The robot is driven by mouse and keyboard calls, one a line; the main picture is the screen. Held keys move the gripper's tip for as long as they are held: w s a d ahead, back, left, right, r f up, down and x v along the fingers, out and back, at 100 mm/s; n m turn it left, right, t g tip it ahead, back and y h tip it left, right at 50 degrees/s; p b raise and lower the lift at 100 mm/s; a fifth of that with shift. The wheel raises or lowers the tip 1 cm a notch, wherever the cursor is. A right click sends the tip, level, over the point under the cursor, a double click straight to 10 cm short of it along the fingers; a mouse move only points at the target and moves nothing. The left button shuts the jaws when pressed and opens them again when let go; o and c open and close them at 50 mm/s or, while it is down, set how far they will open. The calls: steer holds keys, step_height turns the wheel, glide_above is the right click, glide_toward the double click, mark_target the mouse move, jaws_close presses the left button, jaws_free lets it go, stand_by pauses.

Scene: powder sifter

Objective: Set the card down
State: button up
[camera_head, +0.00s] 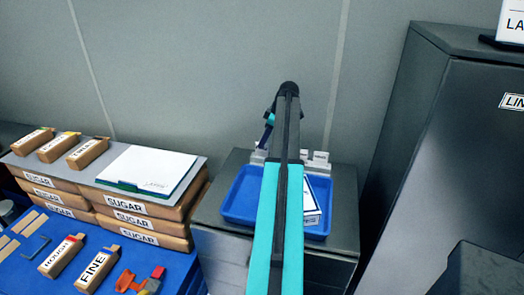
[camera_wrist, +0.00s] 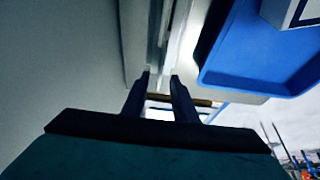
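My gripper (camera_wrist: 161,74) shows in the wrist view with its two dark fingers apart; I see no card between them. A pale upright strip (camera_wrist: 160,25) lies beyond the fingertips; I cannot tell what it is. In the head view my arm hides most of the gripper, which is near the back of the blue tray (camera_head: 240,195). A white item with a blue border (camera_head: 312,203) lies in the tray's right side, partly behind my arm; I cannot tell if it is the card. The tray also shows in the wrist view (camera_wrist: 260,60).
Pale holders (camera_head: 320,160) stand behind the tray on a grey cabinet (camera_head: 345,205). At left, SUGAR packs (camera_head: 130,205) carry a board with a white sheet (camera_head: 148,167) and several small blocks. A dark cabinet (camera_head: 440,150) stands at right.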

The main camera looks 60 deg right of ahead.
mark_target(262, 152)
steer(key=shift+p+x, duration=0.4)
steer(key=shift+x, duration=1.05)
jaws_close()
